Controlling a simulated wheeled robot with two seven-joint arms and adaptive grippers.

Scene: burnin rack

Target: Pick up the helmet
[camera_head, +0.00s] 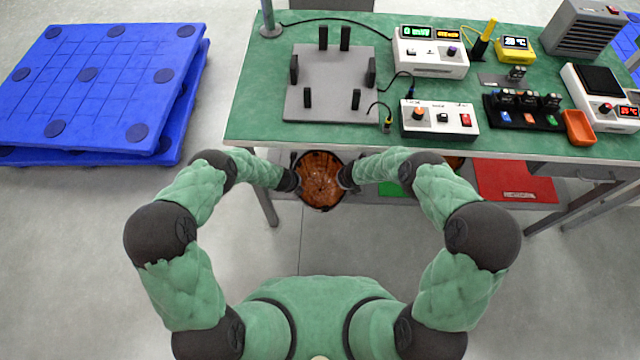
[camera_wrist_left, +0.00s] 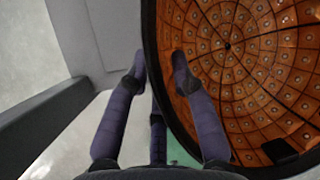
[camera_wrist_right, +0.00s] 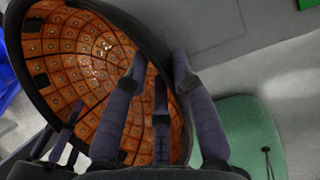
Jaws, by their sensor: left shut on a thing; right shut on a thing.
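The helmet (camera_head: 321,181) is an upturned bowl with a copper-orange, tiled inside and a dark rim. In the head view it is held in front of the table's near edge, between my two grippers. My left gripper (camera_head: 290,181) is shut on the helmet's left rim. In the left wrist view the helmet (camera_wrist_left: 245,60) has the rim between the fingers (camera_wrist_left: 158,70). My right gripper (camera_head: 348,177) is shut on the right rim. In the right wrist view the helmet (camera_wrist_right: 85,65) has its rim between the fingers (camera_wrist_right: 160,72). The helmet's outside is mostly hidden.
A green-topped table (camera_head: 260,95) carries a grey fixture plate (camera_head: 325,100) with black posts, and several instruments. A lower shelf holds a red panel (camera_head: 515,182). Blue pallets (camera_head: 90,90) lie on the floor at left. The floor around my base looks clear.

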